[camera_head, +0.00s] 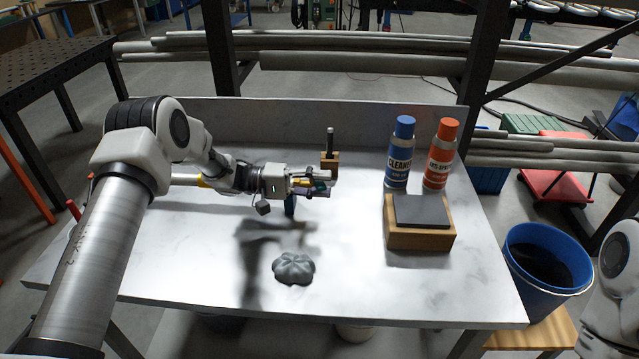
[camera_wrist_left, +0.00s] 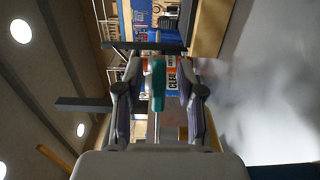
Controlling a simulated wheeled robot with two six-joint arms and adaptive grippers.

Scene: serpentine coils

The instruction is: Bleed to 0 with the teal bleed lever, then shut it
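My left gripper (camera_head: 312,184) is over the white bench, reaching in from the left. In the left wrist view the teal lever (camera_wrist_left: 158,84) stands between the two fingers of this gripper (camera_wrist_left: 160,78), with a visible gap on each side, so the gripper looks open. In the head view the fingers largely hide the lever. A dark blue post (camera_head: 290,206) shows just below the gripper; I cannot tell how it joins the lever. No gauge reading can be made out. My right gripper is outside both views; only part of the right arm shows at the right edge.
A wooden block with a black upright handle (camera_head: 330,143) stands behind the gripper. A blue cleaner can (camera_head: 400,155), an orange can (camera_head: 441,155) and a wooden box with a dark top (camera_head: 419,238) stand to the right. A grey lobed knob (camera_head: 294,269) lies in front.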

